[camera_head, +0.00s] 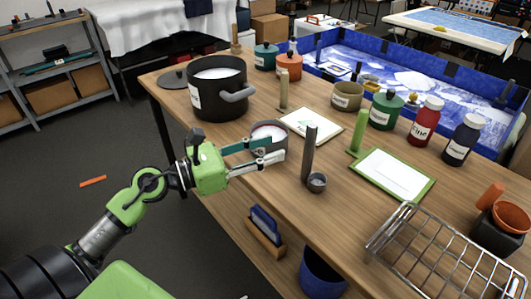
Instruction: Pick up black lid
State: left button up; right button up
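A dark round lid (174,78) lies flat near the far left corner of the wooden table, just left of a big black pot (207,100). My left gripper (277,149) is at the table's left edge, nearer than the lid and to its right. Its two fingers are spread apart and point right, with nothing visible between them. My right gripper is not in view.
The table (240,180) also bears green-framed boards (392,177), a dark upright cylinder (308,155), labelled jars (427,120) and a wire rack (440,250). A blue-walled basin (395,72) stands behind. Open floor lies left of the table.

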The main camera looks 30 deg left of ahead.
aim_at(177, 79)
jog(key=u, duration=1.25)
